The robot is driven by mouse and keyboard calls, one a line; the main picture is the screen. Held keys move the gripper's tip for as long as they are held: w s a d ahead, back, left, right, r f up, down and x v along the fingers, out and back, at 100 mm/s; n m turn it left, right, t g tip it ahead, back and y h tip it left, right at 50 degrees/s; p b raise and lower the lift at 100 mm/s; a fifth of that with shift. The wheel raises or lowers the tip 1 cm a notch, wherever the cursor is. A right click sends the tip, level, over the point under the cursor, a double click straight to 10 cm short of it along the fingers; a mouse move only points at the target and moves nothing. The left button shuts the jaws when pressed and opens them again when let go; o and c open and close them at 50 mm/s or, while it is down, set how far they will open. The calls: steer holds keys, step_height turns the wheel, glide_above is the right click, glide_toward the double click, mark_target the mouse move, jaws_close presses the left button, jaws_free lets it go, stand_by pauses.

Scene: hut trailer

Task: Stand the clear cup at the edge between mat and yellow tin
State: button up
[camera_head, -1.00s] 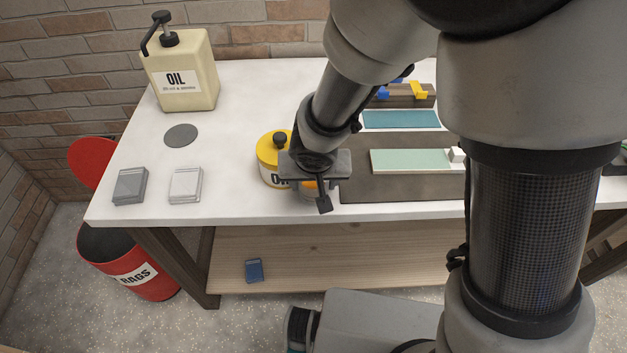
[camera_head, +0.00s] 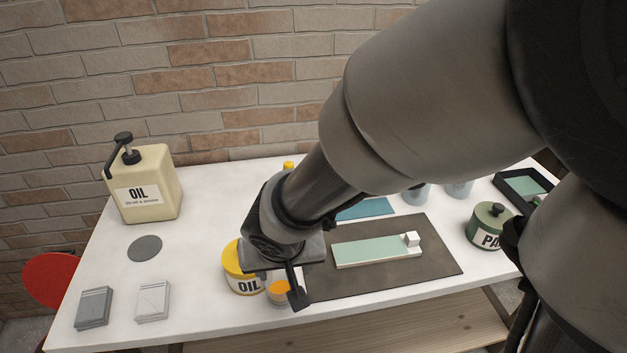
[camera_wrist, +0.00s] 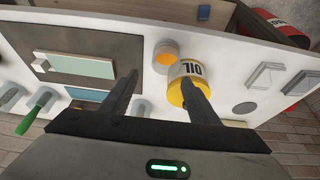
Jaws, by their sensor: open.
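The clear cup (camera_head: 279,291) with orange contents stands upright near the table's front edge, between the yellow tin (camera_head: 238,282) and the dark mat (camera_head: 432,275). In the wrist view the cup (camera_wrist: 166,54) is close beside the tin (camera_wrist: 178,92), with a narrow white strip between it and the mat (camera_wrist: 128,48). My gripper (camera_head: 284,280) is over the cup and hides part of it and the tin. In the wrist view my gripper's fingers (camera_wrist: 160,77) are apart with nothing held; the cup shows beyond their tips.
A green block (camera_head: 375,250) lies on the mat. A cream oil can (camera_head: 150,185), a grey disc (camera_head: 145,248) and two small boxes (camera_head: 94,308) are at left. A green tin (camera_head: 487,228) is at right.

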steer(key=w+d+r+m, duration=0.1)
steer(key=w+d+r, duration=0.1)
steer(key=d+r, duration=0.55)
steer(key=s+d+r, duration=0.5)
steer(key=d, duration=0.2)
steer(key=s+d+r+m+t, duration=0.1)
steer(key=s+d+r, duration=0.3)
steer(key=d, duration=0.3)
steer(key=shift+s+r+m+h, duration=0.3)
steer(key=shift+s+r+h, duration=0.1)
steer(key=shift+r, duration=0.05)
steer(key=shift+d, duration=0.1)
